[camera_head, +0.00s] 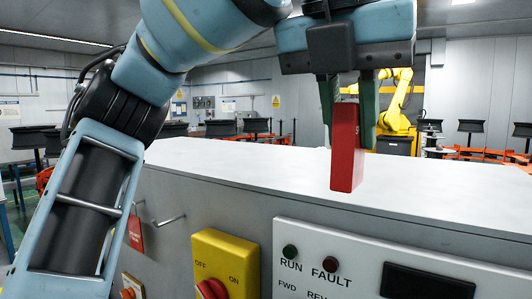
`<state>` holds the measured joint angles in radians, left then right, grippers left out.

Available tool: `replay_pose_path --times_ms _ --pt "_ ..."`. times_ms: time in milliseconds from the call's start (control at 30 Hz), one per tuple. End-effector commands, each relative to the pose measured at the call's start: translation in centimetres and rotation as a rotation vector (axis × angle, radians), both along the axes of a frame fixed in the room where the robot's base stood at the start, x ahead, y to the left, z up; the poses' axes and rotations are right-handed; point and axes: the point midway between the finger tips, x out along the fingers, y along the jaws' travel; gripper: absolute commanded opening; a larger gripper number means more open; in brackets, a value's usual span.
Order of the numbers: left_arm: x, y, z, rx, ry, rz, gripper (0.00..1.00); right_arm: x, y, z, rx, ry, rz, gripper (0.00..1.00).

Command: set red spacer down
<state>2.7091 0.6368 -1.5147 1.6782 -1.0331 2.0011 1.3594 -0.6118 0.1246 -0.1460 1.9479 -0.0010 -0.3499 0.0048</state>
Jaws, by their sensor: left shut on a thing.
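The red spacer (346,150) is an upright red block in the middle right of the head view. My left gripper (348,112) comes down from above with its green fingers on both sides of the spacer's upper part, shut on it. The spacer's lower end overlaps the light top (240,165) of the grey cabinet near its front edge. I cannot tell whether the spacer touches that surface or hangs just above it. My right gripper is not in view.
The cabinet front carries a yellow OFF/ON switch box (226,262) and a white RUN/FAULT panel (400,270). A red tag (135,232) hangs at the left by a metal hook. A yellow robot arm (398,105) stands behind. The cabinet top around the spacer is clear.

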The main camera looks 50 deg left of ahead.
Motion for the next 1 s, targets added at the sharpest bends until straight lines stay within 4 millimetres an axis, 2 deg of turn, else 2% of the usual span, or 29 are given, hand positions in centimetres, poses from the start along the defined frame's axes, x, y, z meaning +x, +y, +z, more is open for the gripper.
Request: replay_pose_path --times_ms 333,467,567,1000 --pt "-0.2 0.0 0.2 -0.002 0.005 0.025 0.00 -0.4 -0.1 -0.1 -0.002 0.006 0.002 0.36" --pt "0.5 0.1 0.1 -0.003 0.007 0.023 0.00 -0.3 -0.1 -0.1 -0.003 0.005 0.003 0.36" --pt "2.2 0.4 -0.1 -0.004 0.009 0.024 0.00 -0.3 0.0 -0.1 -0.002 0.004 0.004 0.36" --pt "11.9 2.2 -1.0 -0.004 0.007 0.023 0.00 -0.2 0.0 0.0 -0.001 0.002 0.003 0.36"
